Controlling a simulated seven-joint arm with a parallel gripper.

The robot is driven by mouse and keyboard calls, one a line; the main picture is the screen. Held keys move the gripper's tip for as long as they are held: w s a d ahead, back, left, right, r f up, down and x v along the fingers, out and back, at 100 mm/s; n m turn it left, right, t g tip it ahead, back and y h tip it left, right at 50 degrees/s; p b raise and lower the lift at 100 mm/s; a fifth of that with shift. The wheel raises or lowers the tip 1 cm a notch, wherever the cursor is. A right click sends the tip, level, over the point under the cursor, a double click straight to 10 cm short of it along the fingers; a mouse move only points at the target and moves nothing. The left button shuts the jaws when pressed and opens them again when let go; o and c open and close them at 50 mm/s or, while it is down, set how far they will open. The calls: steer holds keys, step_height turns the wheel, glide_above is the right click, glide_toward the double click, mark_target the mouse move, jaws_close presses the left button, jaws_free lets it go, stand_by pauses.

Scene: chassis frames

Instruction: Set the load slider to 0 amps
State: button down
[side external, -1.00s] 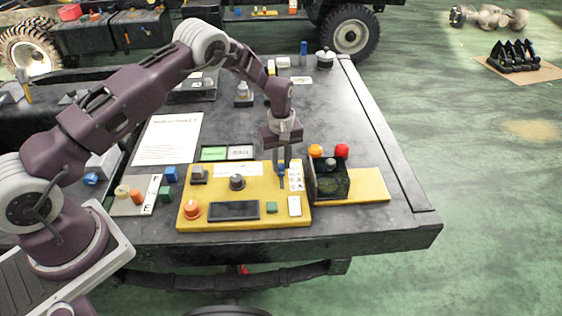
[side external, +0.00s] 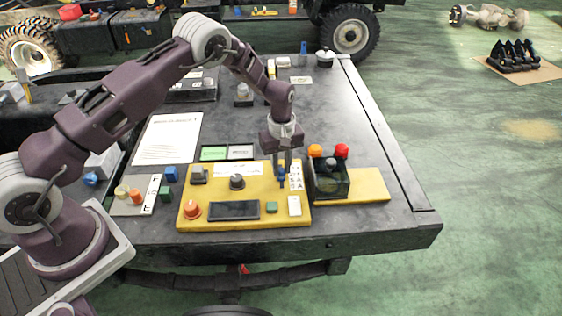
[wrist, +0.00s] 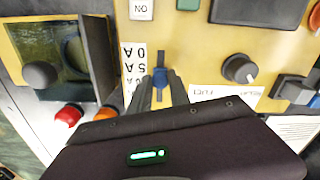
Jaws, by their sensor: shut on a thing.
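The yellow control panel (side external: 225,219) lies on the dark bench top. The load slider has a blue handle (side external: 281,176) near the panel's right side, beside a white scale strip (side external: 296,177). In the wrist view the handle (wrist: 160,84) stands between my fingertips, next to scale marks (wrist: 133,68) ending in A. Part of the scale and the slot is hidden by my fingers, and I cannot tell exactly which mark the handle is level with. My gripper (side external: 282,172) points down and is shut on the blue handle; it also shows in the wrist view (wrist: 160,90).
A dark box (side external: 328,180) with orange and red knobs stands just right of the slider, close to my fingers. The panel also carries a black knob (side external: 237,182), an orange knob (side external: 192,209), a dark display (side external: 234,210) and a white switch (side external: 294,206).

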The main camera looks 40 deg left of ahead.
steer(key=shift+s+d, duration=1.2)
steer(key=shift+d, duration=0.1)
steer(key=c, duration=1.2)
jaws_free()
step_height(320, 180, up, 7)
steer(key=shift+r, duration=0.2)
